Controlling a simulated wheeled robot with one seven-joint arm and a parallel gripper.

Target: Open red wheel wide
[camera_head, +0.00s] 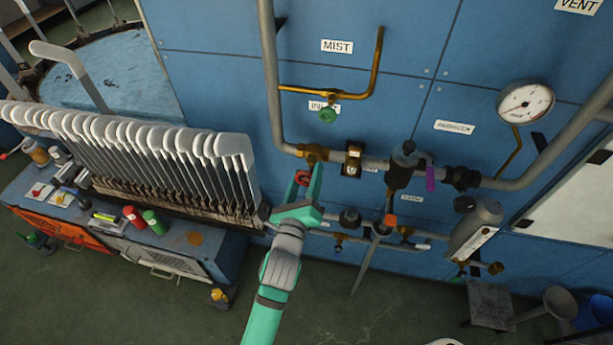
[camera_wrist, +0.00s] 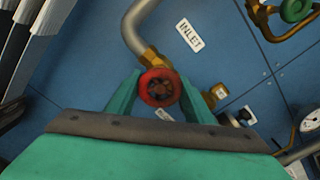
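The red wheel (camera_wrist: 160,88) is a small round handwheel on a brass valve (camera_wrist: 152,58) at the lower end of a grey pipe. In the wrist view it sits between the two green fingers of my gripper (camera_wrist: 160,93), with one finger on each side. Small gaps seem to show between the fingers and the rim. In the head view the red wheel (camera_head: 302,178) is partly hidden by my gripper (camera_head: 308,185), which points up at the blue panel. I cannot tell how far the valve is turned.
A green wheel (camera_head: 327,115) sits above on a brass pipe. A pressure gauge (camera_head: 525,101) and more valves are to the right. A rack of white sock boards (camera_head: 160,140) stands close on the left, on a workbench (camera_head: 190,240). An INLET label (camera_wrist: 190,35) is beside the pipe.

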